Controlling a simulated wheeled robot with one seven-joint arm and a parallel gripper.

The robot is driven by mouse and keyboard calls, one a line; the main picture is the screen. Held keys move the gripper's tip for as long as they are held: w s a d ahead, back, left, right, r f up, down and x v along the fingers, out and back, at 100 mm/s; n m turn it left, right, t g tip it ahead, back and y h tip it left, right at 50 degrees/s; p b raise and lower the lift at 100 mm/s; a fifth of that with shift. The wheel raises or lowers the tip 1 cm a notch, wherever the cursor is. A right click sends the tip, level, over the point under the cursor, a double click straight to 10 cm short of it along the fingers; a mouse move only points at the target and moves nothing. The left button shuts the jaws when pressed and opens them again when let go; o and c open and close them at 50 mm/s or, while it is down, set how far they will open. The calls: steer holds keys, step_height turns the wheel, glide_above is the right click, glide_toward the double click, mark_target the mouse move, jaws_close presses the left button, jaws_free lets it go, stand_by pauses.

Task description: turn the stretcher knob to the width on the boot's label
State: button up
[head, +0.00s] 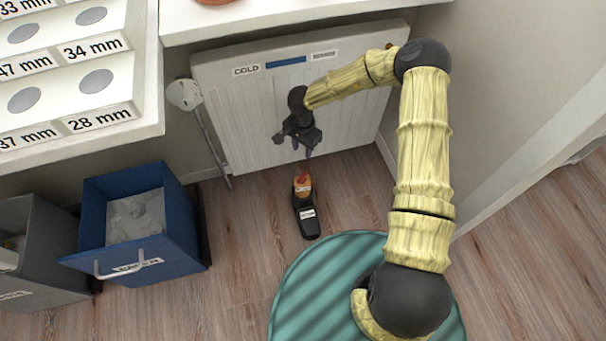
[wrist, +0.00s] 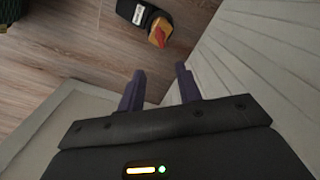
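A black boot (head: 310,228) stands on the wood floor in front of the radiator. A yellow-orange stretcher block shows at its opening, with a small red knob (head: 302,178) on top. A white label (head: 307,213) on the boot is too small to read. In the wrist view the boot (wrist: 127,10) is at the top, with the red knob (wrist: 159,37) beside the orange part. My gripper (head: 303,150) is above and behind the boot, near the radiator, apart from the knob. Its two purple fingers (wrist: 158,78) are spread with nothing between them.
A white radiator (head: 270,110) marked COLD stands close behind my gripper. A shelf (head: 70,85) with millimetre labels is upper left. A blue bin (head: 180,225) and a grey bin (head: 50,260) stand at left. A teal striped rug (head: 310,290) lies in front. Floor around the boot is clear.

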mark_target(302, 176)
step_height(302, 176, down, 17)
steer(key=b, duration=0.8)
steer(key=shift+r, duration=0.2)
steer(key=shift+f, duration=0.4)
steer(key=shift+d, duration=0.1)
steer(key=shift+w, duration=0.1)
jaws_close()
